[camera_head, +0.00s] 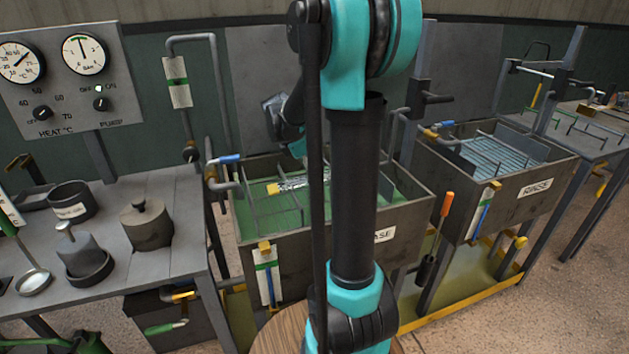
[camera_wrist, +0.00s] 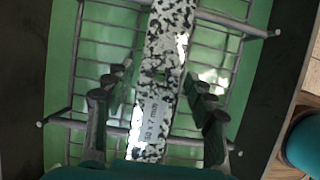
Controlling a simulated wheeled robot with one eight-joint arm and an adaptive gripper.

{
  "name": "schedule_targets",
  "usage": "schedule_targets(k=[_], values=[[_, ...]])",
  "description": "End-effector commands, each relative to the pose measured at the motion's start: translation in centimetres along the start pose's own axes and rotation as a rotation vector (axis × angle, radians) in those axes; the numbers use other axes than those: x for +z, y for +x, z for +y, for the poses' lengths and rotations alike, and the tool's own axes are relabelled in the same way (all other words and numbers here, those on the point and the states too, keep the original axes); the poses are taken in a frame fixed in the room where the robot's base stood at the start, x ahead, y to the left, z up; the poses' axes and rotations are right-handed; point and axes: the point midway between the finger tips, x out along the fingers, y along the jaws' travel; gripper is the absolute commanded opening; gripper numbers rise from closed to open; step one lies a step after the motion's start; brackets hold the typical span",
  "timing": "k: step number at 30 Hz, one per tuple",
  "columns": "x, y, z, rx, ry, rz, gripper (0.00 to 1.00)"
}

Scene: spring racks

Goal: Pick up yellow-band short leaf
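A flat leaf with black-and-white speckles (camera_wrist: 168,40) lies lengthwise over a wire rack (camera_wrist: 100,50) in the wrist view. A pale label on it ends in "x 7 mm". In the head view a speckled leaf (camera_head: 301,182) with a yellow end lies in the left, green-floored tank (camera_head: 405,208), partly hidden behind my arm. No yellow band shows in the wrist view. My gripper (camera_wrist: 157,84) is open over the leaf, with fingers on either side and visible gaps. Whether it is at the leaf's height is unclear. The head view does not clearly show my gripper.
The tank's dark wall (camera_wrist: 262,100) runs close on the right in the wrist view. A rinse tank (camera_head: 538,187) stands to the right in the head view. A bench (camera_head: 185,200) with pots and a gauge panel (camera_head: 60,85) are at left.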

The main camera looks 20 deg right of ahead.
Motion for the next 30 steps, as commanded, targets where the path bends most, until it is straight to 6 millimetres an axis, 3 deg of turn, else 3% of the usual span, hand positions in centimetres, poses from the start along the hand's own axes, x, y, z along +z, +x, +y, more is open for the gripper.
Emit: schedule_targets(k=[1, 12, 23, 30], values=[[0.0, 0.0, 0.0, 0.000, 0.000, 0.000, 0.45], [0.0, 0.0, 0.0, 0.000, 0.000, 0.000, 0.00], [0.2, -0.5, 0.0, 0.000, 0.000, -0.001, 0.00], [1.4, -3.5, 0.0, 0.000, 0.000, -0.001, 0.00]])
